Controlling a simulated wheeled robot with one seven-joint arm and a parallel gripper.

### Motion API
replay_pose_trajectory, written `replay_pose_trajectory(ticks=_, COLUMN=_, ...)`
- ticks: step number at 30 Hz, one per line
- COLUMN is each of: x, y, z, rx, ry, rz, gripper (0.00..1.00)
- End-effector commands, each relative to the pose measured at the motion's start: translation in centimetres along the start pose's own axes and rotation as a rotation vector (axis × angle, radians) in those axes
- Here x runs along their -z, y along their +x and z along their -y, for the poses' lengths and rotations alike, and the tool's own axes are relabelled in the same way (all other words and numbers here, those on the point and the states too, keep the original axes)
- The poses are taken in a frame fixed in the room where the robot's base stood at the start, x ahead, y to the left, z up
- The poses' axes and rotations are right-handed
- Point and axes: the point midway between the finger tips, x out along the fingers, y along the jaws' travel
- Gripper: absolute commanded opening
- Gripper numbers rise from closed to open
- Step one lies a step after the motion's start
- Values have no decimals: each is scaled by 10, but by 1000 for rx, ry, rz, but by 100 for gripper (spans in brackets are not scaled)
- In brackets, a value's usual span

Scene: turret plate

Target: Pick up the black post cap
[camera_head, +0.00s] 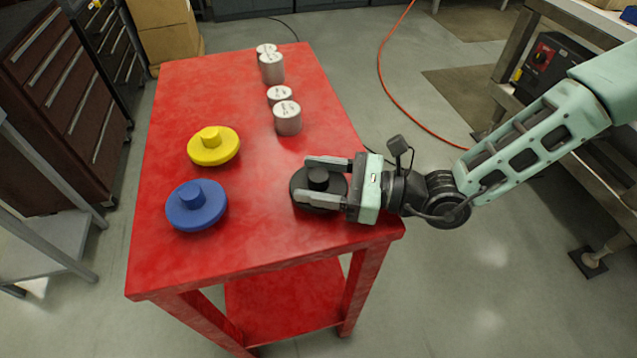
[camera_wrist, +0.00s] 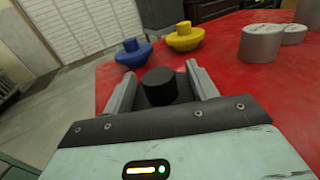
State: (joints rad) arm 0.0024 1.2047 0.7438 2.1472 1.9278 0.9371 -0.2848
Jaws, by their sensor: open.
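The black post cap (camera_head: 318,178) is a round disc with a raised knob, on the red table near its right edge. In the wrist view its knob (camera_wrist: 159,87) shows between the two fingers. My gripper (camera_head: 316,180) is open, low over the cap, with one finger on each side of the knob. In the wrist view my gripper (camera_wrist: 160,80) shows gaps between the fingers and the knob. Most of the cap's disc is hidden in the wrist view.
The red table (camera_head: 250,210) also holds a blue cap (camera_head: 196,205) and a yellow cap (camera_head: 213,147) to the left. Several grey-white cylinders (camera_head: 287,119) stand toward the back. The table's front middle is clear. A shelf unit (camera_head: 590,160) stands at right.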

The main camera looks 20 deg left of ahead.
Motion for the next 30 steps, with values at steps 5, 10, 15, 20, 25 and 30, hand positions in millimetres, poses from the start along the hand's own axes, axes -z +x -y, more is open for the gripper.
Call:
replay_pose_trajectory(ticks=5, x=0, y=0, z=0, rx=0, ry=0, rz=0, gripper=58)
replay_pose_trajectory(ticks=10, x=0, y=0, z=0, rx=0, ry=0, rz=0, gripper=16)
replay_pose_trajectory(ticks=15, x=0, y=0, z=0, rx=0, ry=0, rz=1, gripper=4)
replay_pose_trajectory(ticks=20, x=-2, y=0, z=0, rx=0, ry=-1, rz=1, gripper=4)
replay_pose_trajectory(ticks=25, x=-22, y=0, z=0, rx=-1, ry=-5, rz=2, gripper=4)
replay_pose_trajectory(ticks=30, x=-56, y=0, z=0, rx=0, ry=-7, rz=1, gripper=4)
